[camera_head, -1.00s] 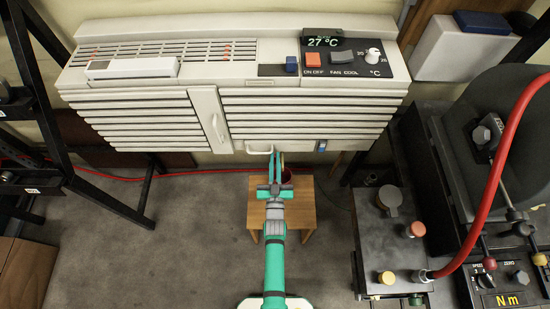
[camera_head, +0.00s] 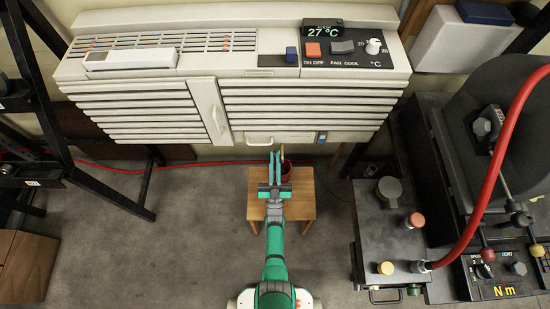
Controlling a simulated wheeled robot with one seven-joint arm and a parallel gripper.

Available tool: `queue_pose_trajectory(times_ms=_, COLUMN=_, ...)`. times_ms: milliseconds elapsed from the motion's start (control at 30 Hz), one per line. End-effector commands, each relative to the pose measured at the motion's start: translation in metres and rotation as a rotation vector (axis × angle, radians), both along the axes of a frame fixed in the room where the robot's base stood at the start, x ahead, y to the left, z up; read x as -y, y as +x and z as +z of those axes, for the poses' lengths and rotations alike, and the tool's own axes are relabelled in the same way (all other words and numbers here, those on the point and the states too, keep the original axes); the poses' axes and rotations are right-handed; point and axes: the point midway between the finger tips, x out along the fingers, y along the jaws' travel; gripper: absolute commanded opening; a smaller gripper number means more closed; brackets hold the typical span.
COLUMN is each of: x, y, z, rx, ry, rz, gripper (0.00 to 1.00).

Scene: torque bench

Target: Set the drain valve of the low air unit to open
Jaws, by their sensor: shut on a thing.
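The low air unit (camera_head: 140,123) is the wide cream louvred unit on the wall at the top. A small cream loop handle (camera_head: 258,141) and a blue piece (camera_head: 321,137) show at its lower edge. My gripper (camera_head: 279,157) is under this lower edge, just right of the loop handle and apart from it. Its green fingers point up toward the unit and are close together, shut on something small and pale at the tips. This appears to be the drain valve's lever, but the fingers hide most of it. I cannot tell the valve's position.
A wooden stool (camera_head: 301,198) stands below my gripper, with a red container (camera_head: 287,173) on it, partly behind the fingers. A dark bench (camera_head: 385,246) with knobs and a red hose (camera_head: 487,180) is at the right. A black frame (camera_head: 105,200) stands at the left. Grey floor lies open between.

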Motion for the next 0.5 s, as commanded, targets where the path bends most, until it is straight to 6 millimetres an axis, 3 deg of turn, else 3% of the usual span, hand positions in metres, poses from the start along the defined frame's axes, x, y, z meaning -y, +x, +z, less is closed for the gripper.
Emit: queue_pose_trajectory(times_ms=500, x=0.0015, y=-0.002, z=-0.0034, rx=0.051, ry=0.0, rz=-0.002, gripper=0.0)
